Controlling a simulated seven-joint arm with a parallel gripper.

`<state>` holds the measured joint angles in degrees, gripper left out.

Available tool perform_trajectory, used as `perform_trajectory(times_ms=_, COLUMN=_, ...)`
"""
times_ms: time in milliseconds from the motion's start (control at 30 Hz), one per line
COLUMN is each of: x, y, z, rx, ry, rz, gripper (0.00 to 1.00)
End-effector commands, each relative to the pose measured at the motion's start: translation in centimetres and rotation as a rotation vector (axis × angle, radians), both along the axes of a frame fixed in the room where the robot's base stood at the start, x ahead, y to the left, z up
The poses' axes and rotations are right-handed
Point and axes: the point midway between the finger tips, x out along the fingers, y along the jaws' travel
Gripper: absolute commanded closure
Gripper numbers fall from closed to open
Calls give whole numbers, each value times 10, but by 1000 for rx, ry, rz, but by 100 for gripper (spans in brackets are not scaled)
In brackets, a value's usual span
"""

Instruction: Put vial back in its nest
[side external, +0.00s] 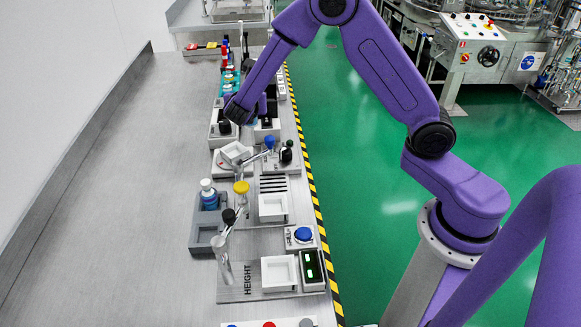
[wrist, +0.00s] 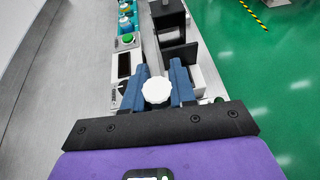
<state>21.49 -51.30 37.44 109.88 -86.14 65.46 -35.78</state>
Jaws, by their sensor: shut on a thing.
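My gripper (wrist: 158,84) has its two blue fingers closed on the sides of the white-capped vial (wrist: 156,91). Only the round, ribbed white cap shows in the wrist view; the body below is hidden. In the side external view the arm reaches to the far half of the bench, and I cannot make out the held vial there. A grey two-pocket holder (side external: 196,239) stands on the near left of the bench. Its rear pocket holds a blue bottle with a white cap (side external: 208,192); its front pocket looks empty. I cannot tell which nest belongs to the held vial.
A row of devices fills the bench strip. A teal rack with bottles (wrist: 126,22), a green button (wrist: 127,40) and a panel with a dark knob (wrist: 120,87) lie left of and beyond my gripper. Striped tape (side external: 312,190) marks the right edge. The left bench (side external: 120,200) is clear.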

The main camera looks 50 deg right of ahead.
Motion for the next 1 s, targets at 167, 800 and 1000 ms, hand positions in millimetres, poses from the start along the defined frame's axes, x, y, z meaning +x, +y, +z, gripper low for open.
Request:
perform_trajectory(times_ms=167, x=-32, y=-41, z=-3, rx=0, ry=1, rz=1, gripper=100)
perform_trajectory(times_ms=800, x=-131, y=-103, z=-34, rx=-1, ry=1, rz=-142, gripper=100)
perform_trajectory(times_ms=1000, x=-138, y=-89, z=-41, rx=0, ry=0, rz=-108, gripper=100)
